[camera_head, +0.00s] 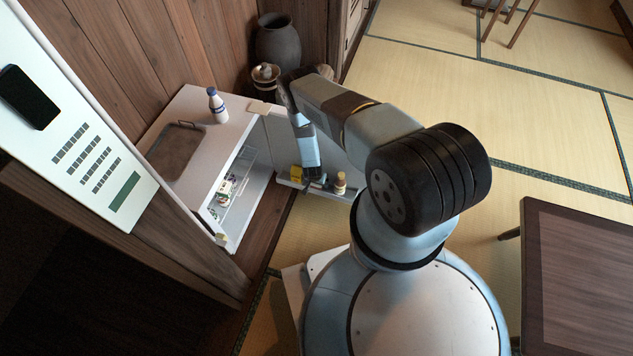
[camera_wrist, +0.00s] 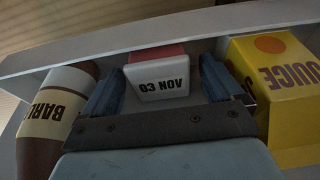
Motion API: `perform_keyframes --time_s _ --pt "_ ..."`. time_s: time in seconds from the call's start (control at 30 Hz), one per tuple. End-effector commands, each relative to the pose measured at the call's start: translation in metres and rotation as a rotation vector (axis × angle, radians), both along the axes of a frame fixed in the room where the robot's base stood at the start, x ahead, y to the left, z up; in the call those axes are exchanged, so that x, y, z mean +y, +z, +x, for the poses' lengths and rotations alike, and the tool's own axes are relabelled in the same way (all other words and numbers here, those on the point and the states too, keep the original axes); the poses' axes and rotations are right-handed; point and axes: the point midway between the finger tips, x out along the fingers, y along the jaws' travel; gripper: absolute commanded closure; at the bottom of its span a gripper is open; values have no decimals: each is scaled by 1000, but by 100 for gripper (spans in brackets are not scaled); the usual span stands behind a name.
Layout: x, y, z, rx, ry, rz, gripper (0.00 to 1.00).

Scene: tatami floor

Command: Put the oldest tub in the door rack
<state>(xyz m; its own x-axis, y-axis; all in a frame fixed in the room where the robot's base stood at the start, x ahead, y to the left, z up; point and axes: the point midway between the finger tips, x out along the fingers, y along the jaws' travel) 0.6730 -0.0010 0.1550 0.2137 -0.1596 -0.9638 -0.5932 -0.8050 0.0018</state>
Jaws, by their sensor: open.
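A small white tub (camera_wrist: 160,92) marked "03 NOV", with a red part behind its marked face, sits in the door rack (camera_wrist: 150,38). In the wrist view it lies between the two spread fingers of my gripper (camera_wrist: 162,68), with a visible gap on each side. My gripper is open. In the head view my gripper (camera_head: 312,178) reaches down into the door rack (camera_head: 320,192) on the open fridge door, and the tub there is mostly hidden. Several small items (camera_head: 226,190) sit inside the fridge, too small to read.
A yellow juice carton (camera_wrist: 275,95) stands right of the gripper and a brown bottle (camera_wrist: 55,120) left, both close. The fridge top (camera_head: 225,135) bears a white bottle (camera_head: 217,105) and a tray (camera_head: 177,150). A wooden table (camera_head: 580,270) stands at right; tatami between is clear.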

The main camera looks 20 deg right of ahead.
Motion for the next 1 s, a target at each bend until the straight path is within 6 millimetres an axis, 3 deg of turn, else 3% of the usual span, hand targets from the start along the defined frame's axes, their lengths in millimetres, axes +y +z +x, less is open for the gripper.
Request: perform_keyframes --time_s 0.17,0.7,1.0 --pt "2 9 -1 0 -1 0 7" --pt "16 90 -19 0 1 1 7" --pt "20 115 -25 0 1 1 7"
